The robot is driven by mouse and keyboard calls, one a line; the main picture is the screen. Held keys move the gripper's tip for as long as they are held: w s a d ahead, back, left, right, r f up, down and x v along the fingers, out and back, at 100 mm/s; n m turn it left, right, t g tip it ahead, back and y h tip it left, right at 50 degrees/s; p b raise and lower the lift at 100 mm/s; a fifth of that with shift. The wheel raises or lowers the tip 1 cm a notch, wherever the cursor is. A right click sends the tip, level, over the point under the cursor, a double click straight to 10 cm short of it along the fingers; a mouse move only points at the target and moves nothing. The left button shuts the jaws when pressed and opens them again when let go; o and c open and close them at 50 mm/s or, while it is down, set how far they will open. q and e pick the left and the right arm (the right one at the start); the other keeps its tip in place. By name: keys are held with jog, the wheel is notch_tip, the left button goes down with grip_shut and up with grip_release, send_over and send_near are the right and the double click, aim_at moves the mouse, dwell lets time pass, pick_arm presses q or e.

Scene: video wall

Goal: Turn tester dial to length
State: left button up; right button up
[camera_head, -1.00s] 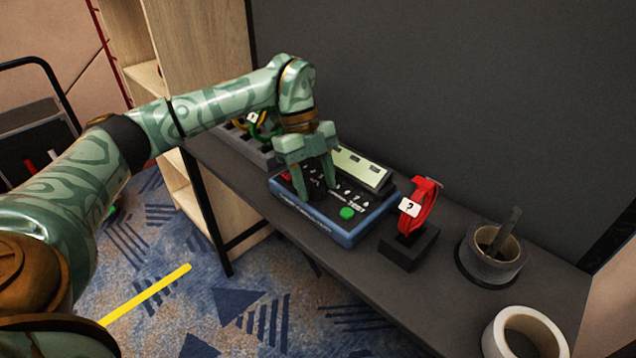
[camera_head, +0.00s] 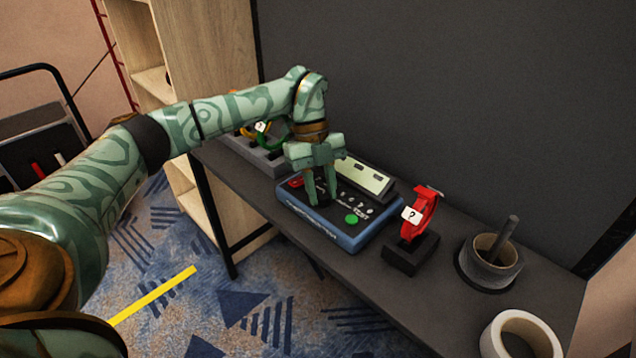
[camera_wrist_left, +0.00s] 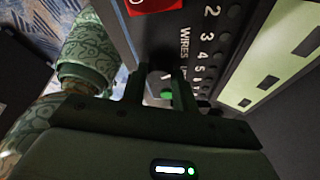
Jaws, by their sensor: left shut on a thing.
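The tester (camera_head: 340,238) is a blue case with a dark face on the shelf. It has a green button (camera_head: 352,218), a red part (camera_head: 296,182) and a pale display (camera_head: 366,176). My left gripper (camera_head: 322,200) points down onto its face, shut on the dial, which the fingers mostly hide. In the left wrist view, the tester's face (camera_wrist_left: 190,70) shows printed numbers and the word WIRES. The fingers (camera_wrist_left: 158,88) stand over it, with a pale and a green patch between them. The dial's pointer setting cannot be read. My right gripper is not in view.
A red strap on a black stand (camera_head: 411,252) with a question-mark tag is just right of the tester. Tape rolls (camera_head: 490,262) (camera_head: 522,340) stand further right. A grey holder with coloured cables (camera_head: 256,152) is behind left. A dark wall backs the shelf.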

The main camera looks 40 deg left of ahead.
pick_arm(q)
jog(key=m+p, duration=0.1)
jog(key=m+g+p, duration=0.1)
jog(key=m+p, duration=0.1)
jog(key=shift+w+d+r+m+y, duration=0.1)
jog(key=shift+r+m+y, duration=0.2)
jog(key=shift+y, duration=0.1)
jog(key=m+g+y+p, duration=0.1)
jog(key=m, duration=0.2)
jog(key=shift+f+m+p, duration=0.1)
jog(key=shift+m+p, duration=0.2)
jog(key=shift+p, duration=0.05)
jog(key=m+y, duration=0.1)
jog(key=m, duration=0.1)
jog(key=m+p, duration=0.1)
jog(key=m, duration=0.1)
jog(key=shift+w+d+f+m+g+y, duration=0.1)
jog(key=shift+d+f+m+g+y, duration=0.05)
jog(key=shift+m+g+y, duration=0.2)
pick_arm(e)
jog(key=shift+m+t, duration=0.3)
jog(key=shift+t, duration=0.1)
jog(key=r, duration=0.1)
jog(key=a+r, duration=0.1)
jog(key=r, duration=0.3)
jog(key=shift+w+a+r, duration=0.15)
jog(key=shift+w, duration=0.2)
pick_arm(q)
jog(key=shift+m+p, duration=0.25)
jog(key=shift+p, duration=0.05)
